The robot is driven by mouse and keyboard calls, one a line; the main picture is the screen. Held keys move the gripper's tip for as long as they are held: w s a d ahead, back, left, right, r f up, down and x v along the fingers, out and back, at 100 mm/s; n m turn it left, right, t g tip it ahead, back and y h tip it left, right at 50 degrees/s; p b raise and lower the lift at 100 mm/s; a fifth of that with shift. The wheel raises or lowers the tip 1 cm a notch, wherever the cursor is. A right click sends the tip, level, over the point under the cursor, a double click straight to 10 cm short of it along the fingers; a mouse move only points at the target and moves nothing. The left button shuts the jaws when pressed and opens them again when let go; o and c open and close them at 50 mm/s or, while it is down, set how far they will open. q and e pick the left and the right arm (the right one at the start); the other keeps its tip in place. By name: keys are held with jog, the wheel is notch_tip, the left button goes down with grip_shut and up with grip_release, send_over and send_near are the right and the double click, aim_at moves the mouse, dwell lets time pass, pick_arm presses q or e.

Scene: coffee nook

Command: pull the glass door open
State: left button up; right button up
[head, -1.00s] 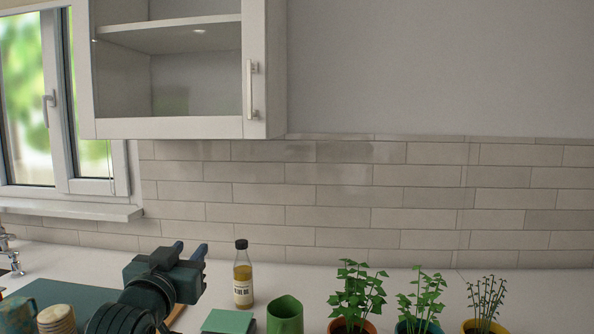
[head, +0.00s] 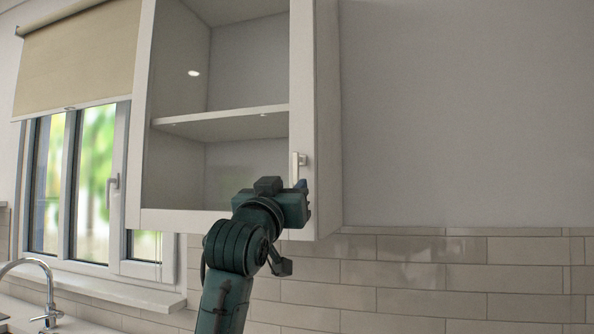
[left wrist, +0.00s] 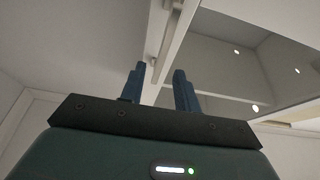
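The glass door (head: 302,90) is a white-framed pane on the wall cabinet and stands shut. Its light bar handle (head: 298,162) is upright on the right side of the frame. My left gripper (head: 303,186) is in front of the lower part of the handle and hides its lower end. In the left wrist view my gripper's two blue fingers (left wrist: 160,85) are apart and nothing is gripped. The handle (left wrist: 153,62) shows there beyond the fingers, in line with the gap. I cannot tell whether the handle is between the fingertips. My right gripper is not in view.
The cabinet has one inner shelf (head: 225,122) and looks empty. A window (head: 85,185) with a beige blind (head: 80,55) is to the left, above a tap (head: 45,280). The wall (head: 470,110) right of the cabinet is bare.

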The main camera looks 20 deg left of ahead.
aim_at(295, 180)
pick_arm(q)
jog(key=p+x, duration=0.1)
jog(key=x, duration=0.3)
jog(key=shift+w+r, duration=0.1)
jog(key=shift+r, duration=0.1)
jog(key=shift+w, duration=0.45)
grip_shut()
